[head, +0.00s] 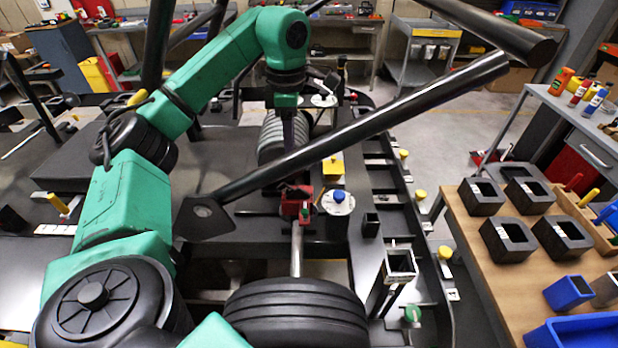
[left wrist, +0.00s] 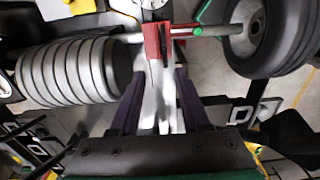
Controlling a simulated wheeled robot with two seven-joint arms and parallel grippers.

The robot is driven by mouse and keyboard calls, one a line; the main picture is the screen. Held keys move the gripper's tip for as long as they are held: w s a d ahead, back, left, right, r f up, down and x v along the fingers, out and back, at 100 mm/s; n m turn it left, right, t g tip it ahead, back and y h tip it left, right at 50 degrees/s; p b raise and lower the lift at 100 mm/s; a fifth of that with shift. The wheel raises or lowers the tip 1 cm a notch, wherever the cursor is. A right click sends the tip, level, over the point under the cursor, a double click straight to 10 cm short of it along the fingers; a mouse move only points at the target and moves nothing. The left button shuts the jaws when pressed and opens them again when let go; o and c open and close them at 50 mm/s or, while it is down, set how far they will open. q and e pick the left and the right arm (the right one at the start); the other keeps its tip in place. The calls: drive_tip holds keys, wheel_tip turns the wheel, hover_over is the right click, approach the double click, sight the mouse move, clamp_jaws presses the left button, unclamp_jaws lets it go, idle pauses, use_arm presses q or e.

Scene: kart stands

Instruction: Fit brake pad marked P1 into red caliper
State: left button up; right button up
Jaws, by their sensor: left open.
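The red caliper (head: 291,202) sits around the axle, behind the near tire and below the black frame tube. It also shows at the top middle of the left wrist view (left wrist: 154,42), with a dark slot side facing right. My left gripper (head: 290,135) points down behind the tube, on the far side of the caliper. In the left wrist view its two purple fingers (left wrist: 160,78) are apart, just short of the caliper. A pale strip shows between them, and I cannot tell what it is. I cannot make out a pad marked P1. My right gripper is out of view.
The near tire (head: 295,315) and a ribbed grey wheel (head: 270,143) flank the caliper. The slanting black tube (head: 370,122) crosses in front of my left gripper. A yellow block (head: 332,168) and a white round holder (head: 338,203) stand right of the caliper. A wooden bench (head: 470,250) holds several black hollow blocks.

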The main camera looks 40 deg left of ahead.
use_arm(q)
drive_tip(key=b, duration=0.3)
hover_over(291, 188)
drive_tip(key=s, duration=0.1)
wheel_tip(291, 188, down, 6)
drive_tip(key=f, duration=0.1)
drive_tip(key=w+f, duration=0.1)
drive_tip(key=f, duration=0.1)
drive_tip(key=f+p, duration=0.1)
drive_tip(key=f, duration=0.1)
drive_tip(key=shift+w, duration=0.35)
drive_tip(key=shift+s+f, duration=0.15)
drive_tip(key=shift+f, duration=0.15)
drive_tip(key=shift+s, duration=0.1)
clamp_jaws()
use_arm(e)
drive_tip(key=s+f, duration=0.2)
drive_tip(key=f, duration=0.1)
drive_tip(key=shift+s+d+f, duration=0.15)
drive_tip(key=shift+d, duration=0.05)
